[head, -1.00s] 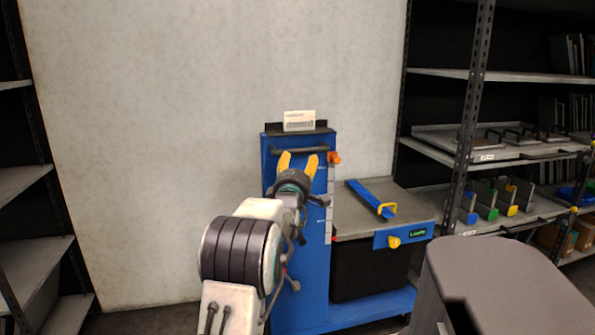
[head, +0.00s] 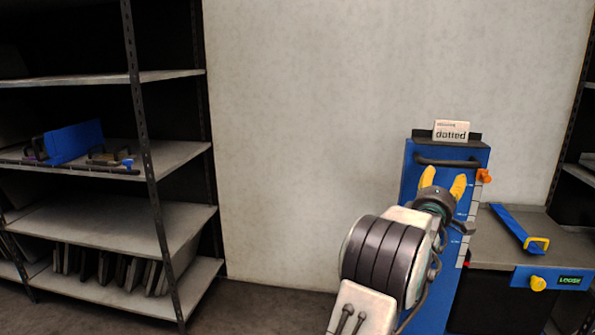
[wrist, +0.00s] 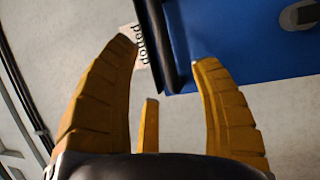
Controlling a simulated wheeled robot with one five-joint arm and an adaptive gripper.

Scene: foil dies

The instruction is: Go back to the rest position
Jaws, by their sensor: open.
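My gripper (head: 443,181) has yellow fingers spread apart, with nothing between them. In the head view it shows in front of the upper part of a blue cart (head: 414,161), just below the cart's dark handle bar (head: 447,162). In the wrist view the fingers of my gripper (wrist: 165,48) stand apart, and the cart's blue panel (wrist: 240,35) and dark bar (wrist: 155,45) lie beyond them. I cannot tell the exact gap to the cart.
A card reading "dotted" (head: 451,130) stands on the cart's top. Shelving (head: 175,155) stands at left. Clear floor (head: 270,305) lies between.

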